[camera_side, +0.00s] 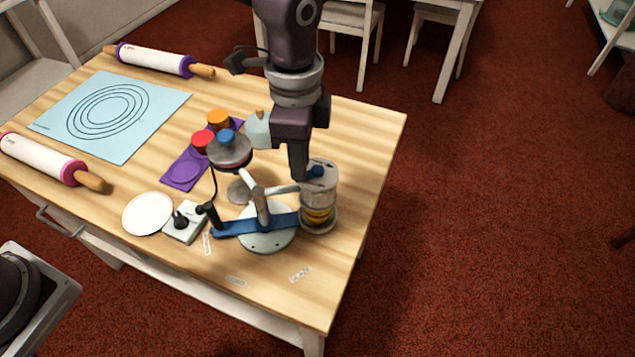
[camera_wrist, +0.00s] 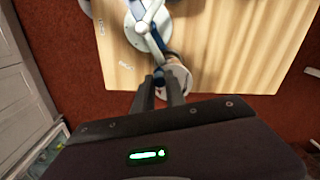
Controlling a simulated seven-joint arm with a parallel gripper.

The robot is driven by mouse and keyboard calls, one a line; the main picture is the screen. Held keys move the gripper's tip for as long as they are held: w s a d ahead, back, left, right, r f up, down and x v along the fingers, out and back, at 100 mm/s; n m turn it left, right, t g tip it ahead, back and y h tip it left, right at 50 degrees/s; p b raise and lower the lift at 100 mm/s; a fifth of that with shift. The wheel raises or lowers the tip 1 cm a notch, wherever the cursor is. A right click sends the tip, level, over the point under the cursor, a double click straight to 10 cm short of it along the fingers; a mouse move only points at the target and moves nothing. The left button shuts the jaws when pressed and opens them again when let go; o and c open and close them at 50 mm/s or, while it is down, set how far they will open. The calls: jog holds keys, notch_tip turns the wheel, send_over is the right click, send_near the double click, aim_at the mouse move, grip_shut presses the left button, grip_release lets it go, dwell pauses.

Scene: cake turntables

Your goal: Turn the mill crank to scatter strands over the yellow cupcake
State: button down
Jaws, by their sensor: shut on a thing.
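The mill (camera_side: 319,196) is a clear, round housing with a grey rim, standing at the right end of a blue arm (camera_side: 284,221). A yellow thing (camera_side: 318,216), which looks like the yellow cupcake, shows low inside or behind its clear wall. My gripper (camera_side: 304,178) points down at the top of the mill. It is shut on a dark blue knob (camera_side: 317,171), apparently the crank handle. In the wrist view my fingers (camera_wrist: 158,90) close at the blue knob (camera_wrist: 158,75), with the mill's pale top (camera_wrist: 178,80) beside it. The crank's lower parts are hidden. No strands can be made out.
A white round base (camera_side: 265,240) carries the blue arm. Left of the mill are a grey disc (camera_side: 230,153), red (camera_side: 202,140) and orange (camera_side: 218,117) pieces, a purple mat (camera_side: 182,172) and a white plate (camera_side: 147,213). Rolling pins (camera_side: 155,60) lie farther left. The table's right side is clear.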

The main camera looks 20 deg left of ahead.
aim_at(321, 186)
jog(key=shift+s+d, duration=0.25)
jog(key=shift+d, duration=0.35)
jog(key=shift+d+r, duration=0.1)
jog(key=shift+d, duration=0.45)
jog(key=shift+w+d, duration=0.2)
jog(key=shift+d, duration=0.45)
